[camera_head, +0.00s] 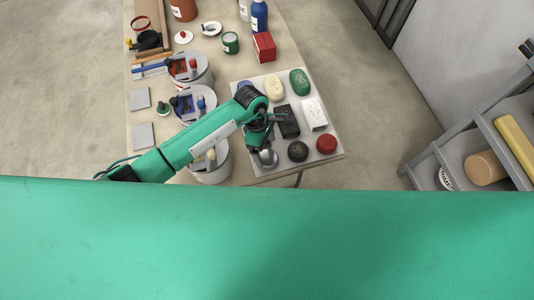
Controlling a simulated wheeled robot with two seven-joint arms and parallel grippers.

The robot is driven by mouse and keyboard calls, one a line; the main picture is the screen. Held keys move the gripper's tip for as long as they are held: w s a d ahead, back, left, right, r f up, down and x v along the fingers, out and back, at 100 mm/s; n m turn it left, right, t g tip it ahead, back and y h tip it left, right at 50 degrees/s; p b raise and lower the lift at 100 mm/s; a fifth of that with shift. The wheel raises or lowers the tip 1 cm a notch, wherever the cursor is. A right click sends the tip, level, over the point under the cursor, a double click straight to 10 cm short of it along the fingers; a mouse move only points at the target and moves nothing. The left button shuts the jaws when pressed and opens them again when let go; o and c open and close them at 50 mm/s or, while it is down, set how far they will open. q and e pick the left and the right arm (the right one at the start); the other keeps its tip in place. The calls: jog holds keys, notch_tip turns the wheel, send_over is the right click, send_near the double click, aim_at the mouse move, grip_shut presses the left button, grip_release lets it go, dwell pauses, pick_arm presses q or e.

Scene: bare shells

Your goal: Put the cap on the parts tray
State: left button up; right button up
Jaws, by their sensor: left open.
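The pale flat parts tray (322,165) lies at the near right end of the table. Small objects sit on it: a red round piece (326,144), a dark round piece (298,151), a black block (286,121), a white block (314,113), a green oval (299,82) and a cream oval (273,88). A grey round piece (267,159) shows just below my left gripper (264,143). I cannot tell which piece is the cap. My left gripper is open over the tray's left part; its fingertips are partly hidden by its wrist. My right gripper is out of view.
Several grey-rimmed tubs (213,168) with tools stand left of the tray. A red box (264,46), green tin (230,42) and blue bottle (259,15) stand behind it. A grey shelf unit (455,150) is at the right, with open floor between.

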pick_arm(q)
jog(key=b+v, duration=0.1)
jog(key=v, duration=0.6)
jog(key=shift+r+b, duration=0.3)
jog(key=shift+r, duration=0.05)
jog(key=shift+f, duration=0.1)
